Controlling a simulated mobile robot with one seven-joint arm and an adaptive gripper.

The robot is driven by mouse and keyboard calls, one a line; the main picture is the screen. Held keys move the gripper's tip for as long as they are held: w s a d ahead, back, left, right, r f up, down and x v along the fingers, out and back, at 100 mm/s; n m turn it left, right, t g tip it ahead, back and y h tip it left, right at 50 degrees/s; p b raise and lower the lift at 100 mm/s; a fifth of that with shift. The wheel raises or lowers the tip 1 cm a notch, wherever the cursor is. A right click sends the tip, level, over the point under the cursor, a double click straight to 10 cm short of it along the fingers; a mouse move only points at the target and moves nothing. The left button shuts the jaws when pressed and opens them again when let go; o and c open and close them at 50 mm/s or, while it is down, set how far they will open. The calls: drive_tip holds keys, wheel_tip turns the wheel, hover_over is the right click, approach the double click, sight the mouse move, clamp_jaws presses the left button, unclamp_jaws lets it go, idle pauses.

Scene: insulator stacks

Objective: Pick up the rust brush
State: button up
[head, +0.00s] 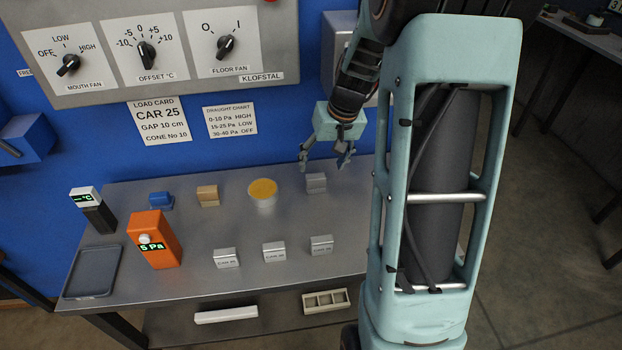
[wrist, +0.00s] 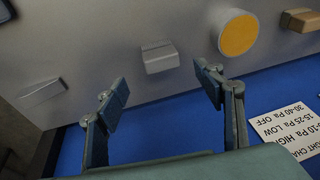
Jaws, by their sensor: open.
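None of the small items is plainly recognisable as a rust brush. A small grey block (head: 316,182) stands at the back of the metal table, and it also shows in the wrist view (wrist: 160,56). My gripper (head: 325,163) is open and empty above and near this block. In the wrist view the two fingers (wrist: 163,88) are spread apart, with the block beyond the gap between them. Another flat grey piece (wrist: 42,92) lies to the left in the wrist view; my arm seems to hide it in the head view.
A yellow-topped white cup (head: 262,192), a tan block (head: 208,195) and a blue block (head: 160,200) line the back. Labelled grey blocks (head: 274,252), an orange gauge (head: 154,240) and a dark tray (head: 93,271) are nearer. The blue wall (head: 290,130) rises close behind.

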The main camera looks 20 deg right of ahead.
sight(317, 176)
drive_tip(key=x, duration=0.8)
drive_tip(key=shift+s+a, duration=0.15)
drive_tip(key=c, duration=1.3)
drive_tip(key=shift+r, duration=0.15)
drive_tip(key=shift+c, duration=0.2)
drive_tip(key=shift+r, duration=0.25)
wheel_tip(317, 176, up, 3)
drive_tip(key=shift+s+a+r, duration=0.1)
drive_tip(key=shift+a, duration=0.1)
drive_tip(key=s+a+r, duration=0.8)
drive_tip(key=a+r, duration=0.1)
drive_tip(key=a, duration=0.1)
drive_tip(key=shift+s+a+p, duration=0.25)
drive_tip(key=shift+s+p, duration=0.05)
